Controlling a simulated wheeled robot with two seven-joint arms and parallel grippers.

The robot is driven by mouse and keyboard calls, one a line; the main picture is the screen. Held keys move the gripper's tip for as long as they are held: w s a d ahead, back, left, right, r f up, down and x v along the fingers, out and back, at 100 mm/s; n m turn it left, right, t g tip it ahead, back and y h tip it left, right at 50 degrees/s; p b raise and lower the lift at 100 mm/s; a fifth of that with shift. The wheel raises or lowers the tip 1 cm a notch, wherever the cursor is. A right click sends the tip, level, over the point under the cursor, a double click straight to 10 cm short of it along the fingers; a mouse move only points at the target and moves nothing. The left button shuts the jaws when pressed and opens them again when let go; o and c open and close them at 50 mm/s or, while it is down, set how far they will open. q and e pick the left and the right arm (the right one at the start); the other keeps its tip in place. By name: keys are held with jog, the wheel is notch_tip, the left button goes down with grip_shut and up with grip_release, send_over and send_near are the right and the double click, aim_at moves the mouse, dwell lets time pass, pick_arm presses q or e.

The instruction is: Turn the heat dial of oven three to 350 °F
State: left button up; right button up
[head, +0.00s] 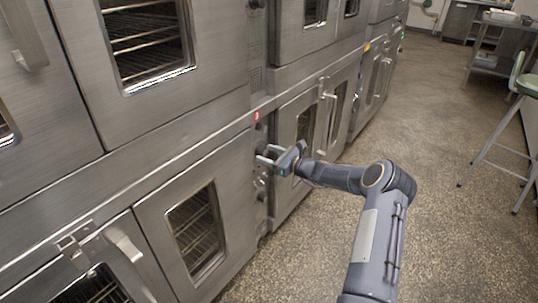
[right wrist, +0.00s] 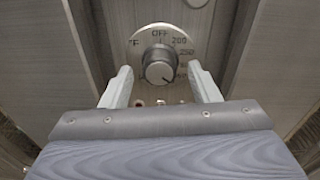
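The heat dial (right wrist: 160,65) is a round silver knob on a pale plate marked "OFF", "200", "250" and "°F" in the right wrist view. A dark mark shows at the knob's lower right. My right gripper (right wrist: 162,76) is open, with one finger on each side of the knob and gaps visible between. In the head view my right gripper (head: 265,154) is at the narrow control panel beside a lower oven, hiding the dial there. A small red tag (head: 256,115) sits above it, its number too small to read. My left gripper is not in view.
Stacked steel ovens with glass doors (head: 198,228) and projecting handles (head: 125,245) line the left side. The speckled floor (head: 440,120) to the right is open.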

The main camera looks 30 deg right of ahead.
jog(key=shift+r, duration=0.1)
jog(key=v, duration=0.7)
jog(key=shift+s+p, duration=0.4)
jog(key=shift+d, duration=0.1)
